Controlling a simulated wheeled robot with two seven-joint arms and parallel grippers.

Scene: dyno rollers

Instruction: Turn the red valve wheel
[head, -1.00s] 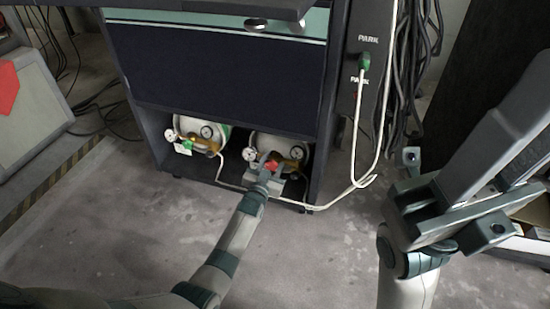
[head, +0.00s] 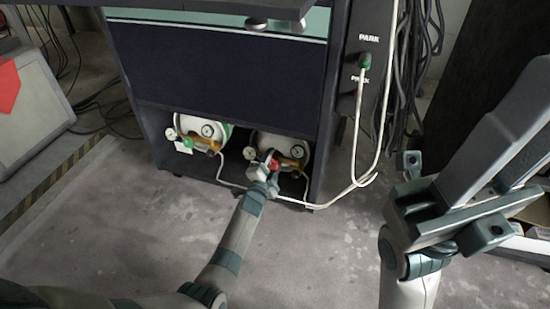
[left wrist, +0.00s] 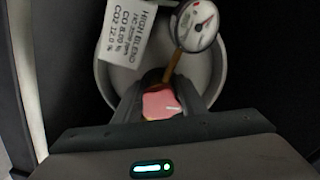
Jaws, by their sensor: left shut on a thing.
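The red valve wheel (head: 273,165) is on the brass regulator of the right gas cylinder (head: 270,144), low in the dark cabinet. In the left wrist view the wheel (left wrist: 161,103) shows pinkish red between the two fingers. My left gripper (head: 268,164) reaches into the cabinet and is shut on the wheel; in the left wrist view the gripper (left wrist: 165,100) hides the wheel's sides. My right gripper (head: 450,200) is at the right, away from the cabinet, with its fingers spread apart and nothing seen between them.
A label (left wrist: 130,33) hangs beside a gauge (left wrist: 197,24). The floor in front is clear.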

